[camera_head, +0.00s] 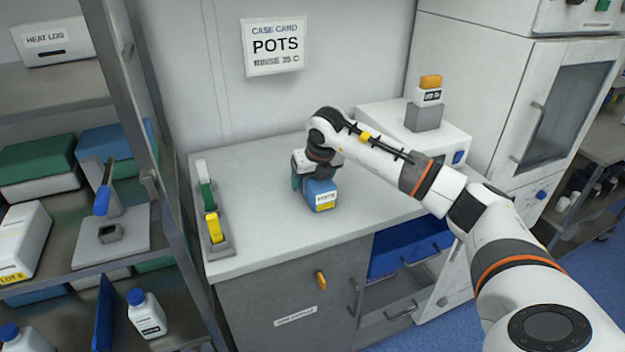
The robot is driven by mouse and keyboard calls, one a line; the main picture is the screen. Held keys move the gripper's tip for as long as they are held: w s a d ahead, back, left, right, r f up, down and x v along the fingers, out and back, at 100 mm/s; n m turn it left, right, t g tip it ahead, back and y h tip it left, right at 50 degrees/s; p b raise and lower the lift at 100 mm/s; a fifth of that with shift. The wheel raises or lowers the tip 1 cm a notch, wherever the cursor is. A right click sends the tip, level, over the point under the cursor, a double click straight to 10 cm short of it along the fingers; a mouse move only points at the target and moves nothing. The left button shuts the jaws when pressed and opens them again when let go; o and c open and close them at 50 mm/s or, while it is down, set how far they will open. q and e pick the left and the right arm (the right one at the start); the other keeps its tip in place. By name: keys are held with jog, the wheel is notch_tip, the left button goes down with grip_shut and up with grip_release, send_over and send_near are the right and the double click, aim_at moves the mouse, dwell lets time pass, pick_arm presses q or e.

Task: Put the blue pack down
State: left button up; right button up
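The blue pack (321,194), with a white and yellow label that seems to read POTS, is at the worktop (262,225) near its middle. My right gripper (308,172) reaches in from the right and points down at the pack. Its fingers are around the pack's upper part, and it appears shut on it; the far finger is mostly hidden. The pack looks upright. I cannot tell whether its underside touches the worktop. My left gripper is not in view.
A rack (217,246) with white, green and yellow pieces stands on the worktop's left. A white machine (385,118) stands at the back right. A wall card (275,46) reads POTS. Shelves (62,92) are at left. An open blue drawer (408,250) sits below. The worktop's front left is clear.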

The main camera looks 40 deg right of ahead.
jog(key=b+v, duration=0.1)
jog(key=v, duration=1)
jog(key=shift+s+r, duration=0.15)
jog(key=shift+r, duration=0.05)
jog(key=shift+f, duration=0.1)
